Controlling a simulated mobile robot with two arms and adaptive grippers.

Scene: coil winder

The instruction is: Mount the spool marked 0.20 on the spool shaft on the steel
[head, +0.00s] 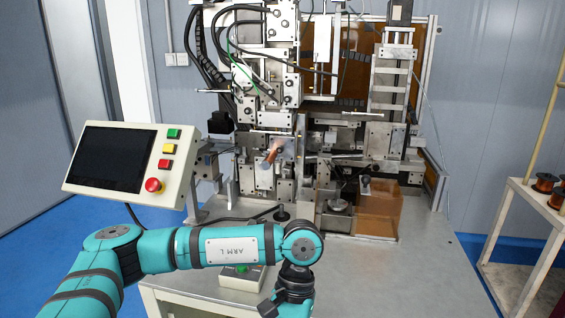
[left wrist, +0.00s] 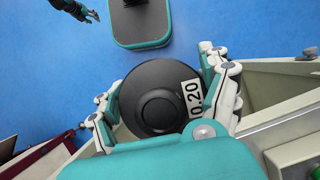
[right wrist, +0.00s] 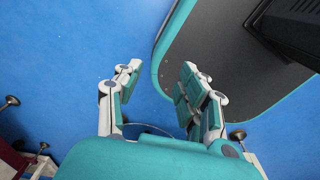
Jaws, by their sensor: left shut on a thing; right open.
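A black round spool (left wrist: 150,105) with a white label reading 0.20 shows in the left wrist view, its flange facing the camera. My left gripper (left wrist: 162,95) is shut on it, one finger at each side of the rim. In the head view my left arm comes in from the left and bends down at the bottom middle; its fingers and the spool are out of that frame. My right gripper (right wrist: 160,75) is open and empty over the blue floor. I cannot tell for certain which part of the steel machine (head: 275,150) is the spool shaft.
A control panel (head: 125,160) with a dark screen stands left of the machine. The steel tabletop (head: 390,280) is bare at front right. An amber box (head: 375,215) sits on it. A cart (head: 520,200) at the right edge holds copper spools (head: 545,183).

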